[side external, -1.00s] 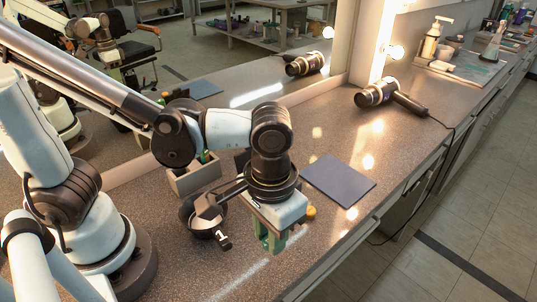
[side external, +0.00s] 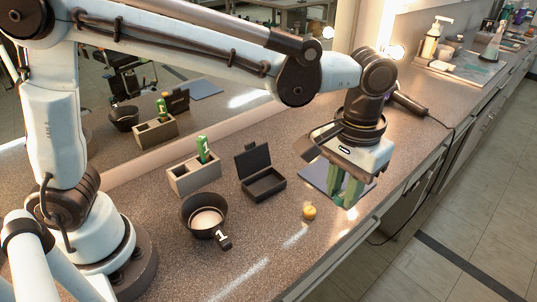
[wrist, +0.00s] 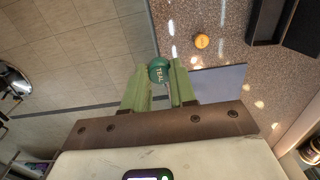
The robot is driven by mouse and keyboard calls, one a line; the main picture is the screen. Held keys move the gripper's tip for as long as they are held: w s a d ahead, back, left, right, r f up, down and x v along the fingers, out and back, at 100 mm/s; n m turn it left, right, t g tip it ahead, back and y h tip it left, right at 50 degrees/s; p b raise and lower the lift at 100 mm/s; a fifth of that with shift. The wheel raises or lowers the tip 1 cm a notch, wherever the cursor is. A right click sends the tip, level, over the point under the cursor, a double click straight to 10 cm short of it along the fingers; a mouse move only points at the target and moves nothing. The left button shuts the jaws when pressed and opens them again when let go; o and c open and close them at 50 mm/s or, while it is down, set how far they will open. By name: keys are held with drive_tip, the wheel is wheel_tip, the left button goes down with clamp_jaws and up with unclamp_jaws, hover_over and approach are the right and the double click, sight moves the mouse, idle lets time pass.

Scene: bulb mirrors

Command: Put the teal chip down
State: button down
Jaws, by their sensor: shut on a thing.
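The teal chip (wrist: 158,71) is a dark teal round piece marked "TEAL", between the green fingers of my gripper (wrist: 160,84) in the wrist view. The fingers are shut on it. In the side view my gripper (side external: 346,192) points down over the near part of the blue-grey mat (side external: 313,174), close to the counter's front edge. I cannot make out the chip in that view. In the wrist view the mat (wrist: 222,82) shows to the right of the fingers, partly hidden by them.
A small yellow-orange piece (side external: 309,212) lies on the counter left of my gripper. Farther left are an open black box (side external: 264,184), a grey two-slot holder (side external: 195,176) with a green item, and a dark bowl (side external: 188,216) tagged 1. A hair dryer (side external: 410,104) lies behind.

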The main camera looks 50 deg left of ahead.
drive_tip(key=w+a+f, duration=0.1)
drive_tip(key=w+a, duration=0.2)
drive_tip(key=w, duration=0.5)
approach(316, 173)
drive_tip(key=w+d, duration=0.1)
drive_tip(key=d+f, duration=0.1)
drive_tip(key=d, duration=0.1)
drive_tip(key=w+d+f, duration=0.1)
drive_tip(key=shift+w+d+f, duration=0.2)
drive_tip(key=shift+w+d, duration=0.1)
drive_tip(key=shift+f, duration=2)
drive_tip(key=shift+f, duration=0.15)
drive_tip(key=c, duration=0.9)
unclamp_jaws()
